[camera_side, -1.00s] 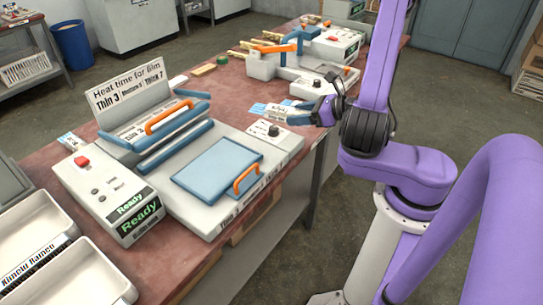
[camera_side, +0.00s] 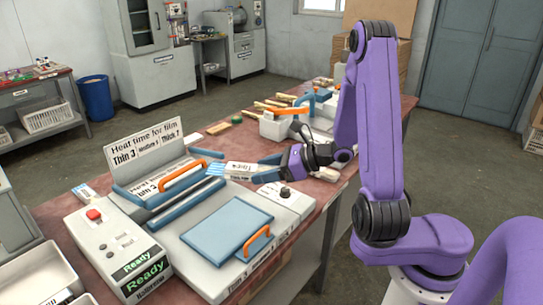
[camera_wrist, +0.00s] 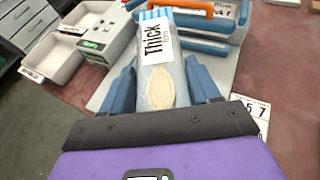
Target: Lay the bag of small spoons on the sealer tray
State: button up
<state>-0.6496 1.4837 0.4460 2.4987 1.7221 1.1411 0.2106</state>
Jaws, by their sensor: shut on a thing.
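My gripper (camera_side: 282,161) is shut on a clear bag (camera_side: 246,168) with a white label and a blue-striped end. In the wrist view the bag (camera_wrist: 160,88) lies between the two blue fingers (camera_wrist: 160,86), its label reads "Thick", and a pale wooden spoon end shows through. The bag is held above the table, its striped end pointing toward the sealer (camera_side: 190,262). The sealer has a flat blue plate (camera_side: 225,236) with an orange handle, and a raised blue bar with another orange handle (camera_side: 183,178) behind it. The plate's top is bare.
A sign on the sealer reads "Heat time for film" with Thin 3 and Thick 7. A control box (camera_side: 112,245) with a red button shows "Ready". White bins (camera_side: 40,280) stand at front left. A second sealer (camera_side: 285,128) and wooden sticks lie farther back.

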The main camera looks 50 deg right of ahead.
jog(key=w+d+r+m+t+h, duration=0.1)
jog(key=w+d+m+h, duration=0.3)
jog(key=d, duration=0.7)
jog(key=w+d+m+t+h, duration=0.1)
jog(key=w+d+m+h, duration=0.15)
jog(key=w+d, duration=0.7)
notch_tip(320, 180, down, 8)
jog(key=s+d+f, duration=0.1)
jog(key=s+d, duration=0.2)
jog(key=shift+n, duration=0.35)
jog(key=w+d+f, duration=0.1)
jog(key=w+f, duration=0.2)
jog(key=w, duration=0.1)
jog(key=w+d+f, duration=0.2)
jog(key=w+f, duration=0.1)
jog(key=w, duration=0.1)
jog(key=w+d+f, duration=0.1)
jog(key=w+f, duration=0.2)
jog(key=w, duration=0.2)
jog(key=shift+d, duration=0.4)
jog(key=shift+w+d+f, duration=0.1)
jog(key=shift+w+f, duration=0.05)
jog(key=shift+f, duration=1.65)
jog(key=shift+f, duration=0.1)
